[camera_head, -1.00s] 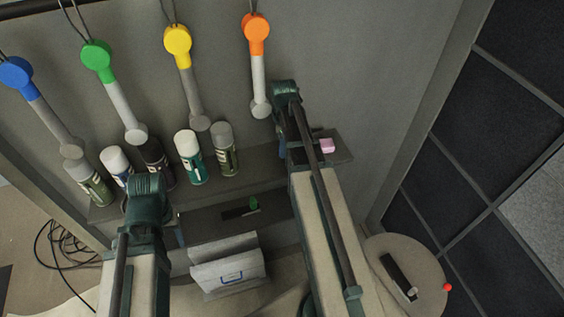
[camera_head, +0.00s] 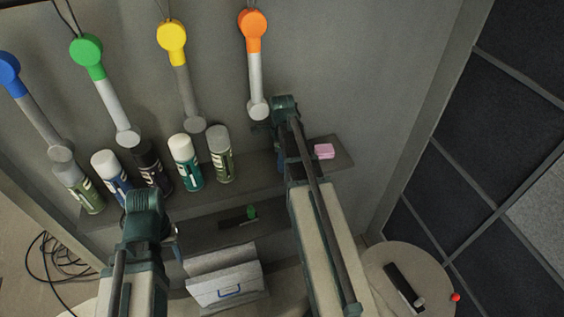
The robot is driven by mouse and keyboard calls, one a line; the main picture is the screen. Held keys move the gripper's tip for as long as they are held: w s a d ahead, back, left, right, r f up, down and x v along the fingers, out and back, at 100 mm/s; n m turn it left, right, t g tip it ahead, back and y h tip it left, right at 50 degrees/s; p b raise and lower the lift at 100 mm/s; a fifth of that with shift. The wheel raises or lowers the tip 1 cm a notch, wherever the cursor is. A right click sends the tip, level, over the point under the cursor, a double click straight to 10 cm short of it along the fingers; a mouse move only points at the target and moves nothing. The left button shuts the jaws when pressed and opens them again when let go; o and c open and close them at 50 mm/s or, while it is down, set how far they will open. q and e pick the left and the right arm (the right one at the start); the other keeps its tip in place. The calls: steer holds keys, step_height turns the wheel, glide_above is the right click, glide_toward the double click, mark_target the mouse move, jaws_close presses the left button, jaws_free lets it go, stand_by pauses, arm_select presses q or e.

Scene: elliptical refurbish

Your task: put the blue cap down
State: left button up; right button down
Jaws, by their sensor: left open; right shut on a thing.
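My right gripper (camera_head: 281,121) is in front of the wall, at the shelf, between the olive spray can and the pink block. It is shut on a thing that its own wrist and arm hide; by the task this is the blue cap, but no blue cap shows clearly. My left gripper (camera_head: 150,205) is open, low at the left, in front of the dark spray can. Its fingers are mostly hidden behind its wrist.
Several spray cans (camera_head: 187,168) stand on the shelf (camera_head: 263,170). A pink block (camera_head: 324,151) lies at its right end. Colored-headed tools (camera_head: 173,40) hang above. A grey box (camera_head: 226,290) is below, and a round stool (camera_head: 432,270) at the right.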

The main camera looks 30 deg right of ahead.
steer(key=c, duration=0.5)
jaws_free()
